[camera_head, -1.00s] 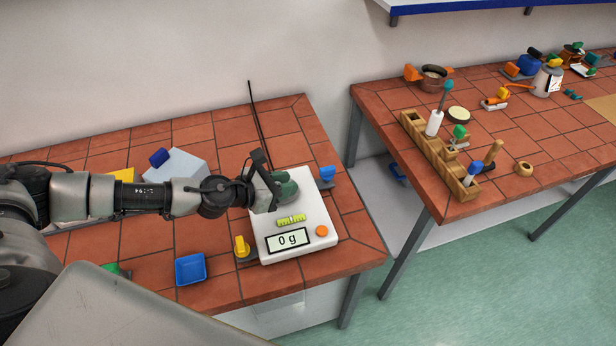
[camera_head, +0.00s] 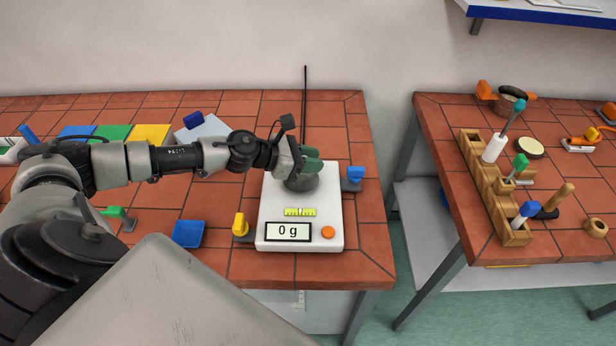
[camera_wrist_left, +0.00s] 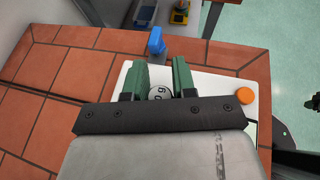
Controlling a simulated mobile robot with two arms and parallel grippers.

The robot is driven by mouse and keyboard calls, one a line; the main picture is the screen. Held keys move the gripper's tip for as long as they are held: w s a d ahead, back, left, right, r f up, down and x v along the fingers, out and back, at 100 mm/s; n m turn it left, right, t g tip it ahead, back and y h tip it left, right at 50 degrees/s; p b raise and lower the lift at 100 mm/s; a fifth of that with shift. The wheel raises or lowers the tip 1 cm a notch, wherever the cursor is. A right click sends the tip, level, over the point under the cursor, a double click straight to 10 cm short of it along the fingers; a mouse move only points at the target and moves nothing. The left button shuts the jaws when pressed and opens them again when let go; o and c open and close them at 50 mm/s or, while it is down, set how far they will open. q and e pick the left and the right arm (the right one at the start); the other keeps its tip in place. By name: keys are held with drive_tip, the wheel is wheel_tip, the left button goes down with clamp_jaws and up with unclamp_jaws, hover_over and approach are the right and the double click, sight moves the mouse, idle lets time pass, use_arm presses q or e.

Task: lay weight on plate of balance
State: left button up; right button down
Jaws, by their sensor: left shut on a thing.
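The white balance (camera_head: 273,214) stands on the left bench, with its display (camera_head: 289,232) reading 0 g. Its round grey plate (camera_head: 303,185) is at the back, partly covered by my left gripper (camera_head: 310,162). My left gripper is over the plate, with its green fingers shut on the weight (camera_wrist_left: 159,94), a small grey disc with dark marking on top. The weight is hidden in the head view. I cannot tell whether it touches the plate. The white balance body also shows in the left wrist view (camera_wrist_left: 215,86).
A blue-topped clamp (camera_head: 355,174) stands right of the balance and a yellow one (camera_head: 240,226) at its front left. A wooden rack (camera_head: 487,191) with tools is on the right bench, across a gap.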

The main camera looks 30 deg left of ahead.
sight(308, 178)
use_arm(q)
drive_tip(key=shift+w+a+f, duration=0.4)
drive_tip(key=shift+w+a, duration=0.1)
drive_tip(key=shift+w+a+f, duration=0.25)
drive_tip(key=shift+a+f, duration=0.15)
drive_tip(key=shift+f+p, duration=0.45)
drive_tip(key=shift+f, duration=1.45)
use_arm(e)
drive_tip(key=shift+w+d+r, duration=0.35)
drive_tip(key=shift+d, duration=0.25)
use_arm(q)
drive_tip(key=shift+f, duration=0.15)
drive_tip(key=o, duration=0.9)
use_arm(e)
drive_tip(key=shift+a+f, duration=0.15)
drive_tip(key=shift+a, duration=0.2)
